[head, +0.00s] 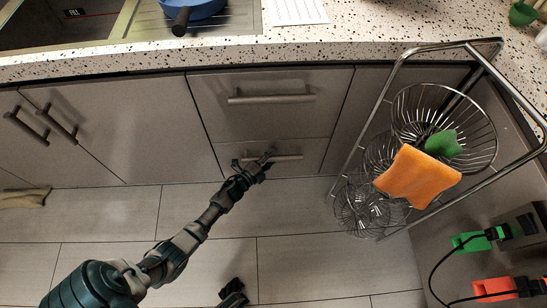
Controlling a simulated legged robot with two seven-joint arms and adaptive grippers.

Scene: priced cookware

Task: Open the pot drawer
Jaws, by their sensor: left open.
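Two grey drawers are stacked under the counter, and both fronts look shut. The upper drawer (235,120) has a long bar handle (270,98). The lower drawer (310,170) has a bar handle (288,157) near its top edge. Labels do not show, so I cannot tell which one is called the pot drawer. My left gripper (263,162) is open at the left part of the lower handle. Its fingers overlap the bar in the picture; I cannot tell whether they touch it.
A wire basket rack (358,150) with an orange cloth (417,177) and a green item (443,143) stands right of the drawers. Cupboard doors (95,120) are on the left. A blue pan (196,9) sits on the counter.

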